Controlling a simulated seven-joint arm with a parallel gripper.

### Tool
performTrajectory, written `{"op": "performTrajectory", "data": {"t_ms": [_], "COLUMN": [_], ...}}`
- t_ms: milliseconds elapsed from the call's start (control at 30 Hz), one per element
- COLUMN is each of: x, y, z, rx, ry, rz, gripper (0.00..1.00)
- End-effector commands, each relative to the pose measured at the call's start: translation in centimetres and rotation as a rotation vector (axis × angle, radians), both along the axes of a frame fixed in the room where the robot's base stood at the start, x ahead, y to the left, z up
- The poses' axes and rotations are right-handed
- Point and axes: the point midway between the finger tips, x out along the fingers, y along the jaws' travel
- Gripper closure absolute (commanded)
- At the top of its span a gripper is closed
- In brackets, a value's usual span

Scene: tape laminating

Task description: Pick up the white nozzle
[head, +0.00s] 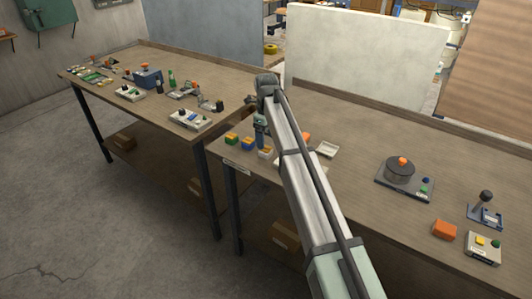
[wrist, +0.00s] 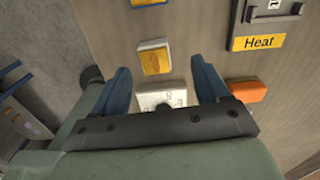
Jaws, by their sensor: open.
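The white nozzle (wrist: 162,98) appears in the wrist view as a small white block with dark markings on top. It lies between the two blue fingers, and its near part is hidden by the gripper body. My gripper (wrist: 160,77) is open, with one finger on each side of the block; I cannot tell their height above it. No contact shows. In the head view my gripper (head: 261,142) points down over the left end of the right-hand table, and the white block (head: 265,153) shows just below it.
A yellow-topped block (wrist: 154,58) lies just beyond the fingers. An orange block (wrist: 247,91) and a grey device labelled Heat (wrist: 260,42) are to the right.

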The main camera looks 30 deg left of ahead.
Motion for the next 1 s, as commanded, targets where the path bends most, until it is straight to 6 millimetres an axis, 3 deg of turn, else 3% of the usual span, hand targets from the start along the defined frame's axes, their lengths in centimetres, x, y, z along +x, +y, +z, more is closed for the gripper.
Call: {"op": "performTrajectory", "data": {"t_ms": [467, 733, 1000], "x": [-0.7, -0.7, -0.7], "y": [-0.4, -0.3, -0.4], "z": [-4.8, -5.1, -5.1], "rx": [0.000, 0.002, 0.001], "ry": [0.001, 0.000, 0.000], "rz": [0.001, 0.001, 0.001], "gripper": [0.26, 0.26, 0.50]}}
